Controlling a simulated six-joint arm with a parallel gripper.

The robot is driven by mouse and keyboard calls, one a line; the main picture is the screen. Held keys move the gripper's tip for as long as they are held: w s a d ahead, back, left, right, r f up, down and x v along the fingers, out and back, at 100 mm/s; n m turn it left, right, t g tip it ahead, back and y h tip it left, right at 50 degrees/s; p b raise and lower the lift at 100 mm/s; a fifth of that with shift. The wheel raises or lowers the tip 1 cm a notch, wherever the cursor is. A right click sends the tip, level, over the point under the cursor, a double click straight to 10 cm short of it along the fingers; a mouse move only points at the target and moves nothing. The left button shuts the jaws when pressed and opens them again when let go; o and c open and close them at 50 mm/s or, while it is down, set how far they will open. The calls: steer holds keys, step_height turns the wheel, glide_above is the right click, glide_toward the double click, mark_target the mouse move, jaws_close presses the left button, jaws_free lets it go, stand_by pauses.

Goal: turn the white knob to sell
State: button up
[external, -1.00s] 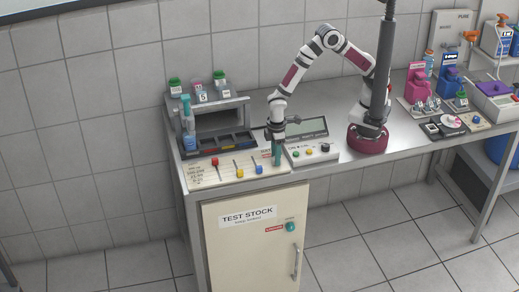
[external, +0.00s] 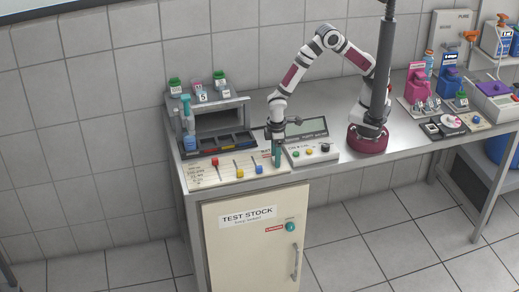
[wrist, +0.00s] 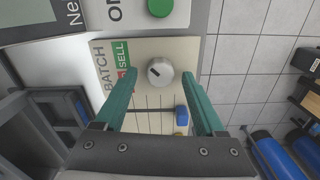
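The white knob (wrist: 160,73) is round, with a short dark pointer mark directed to the upper left in the wrist view. It sits on a cream panel (wrist: 178,48). A green SELL label (wrist: 122,54) and a red label (wrist: 127,82) lie to its left, beside the word BATCH. My gripper (wrist: 159,74) is open, its teal fingertips on either side of the knob with visible gaps; contact is not seen. In the external view my gripper (external: 277,156) points down at the panel's right end and hides the knob.
Sliders with red (external: 215,162), yellow (external: 240,173) and blue (external: 259,169) caps are left of my gripper. A button box (external: 312,154) with a display stands close to the right. A grey rack (external: 243,112) stands behind. The panel lies near the bench's front edge.

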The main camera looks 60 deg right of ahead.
step_height(320, 180, up, 16)
stand_by(0.5)
steer(key=shift+f, duration=0.1)
steer(key=s+d+r+m+y, duration=0.1)
steer(key=s+d+r+m, duration=0.2)
steer(key=d, duration=0.8)
steer(key=s+d+r+m, duration=0.1)
steer(key=d+r+m, duration=0.3)
steer(key=d, duration=0.7)
steer(key=s+d+f+m, duration=0.3)
steer(key=s+d+m, duration=0.2)
steer(key=s, duration=0.3)
steer(key=shift+s+d+m+y, duration=0.2)
steer(key=shift+s+m+y, duration=0.2)
steer(key=shift+m, duration=0.2)
steer(key=shift+w, duration=0.1)
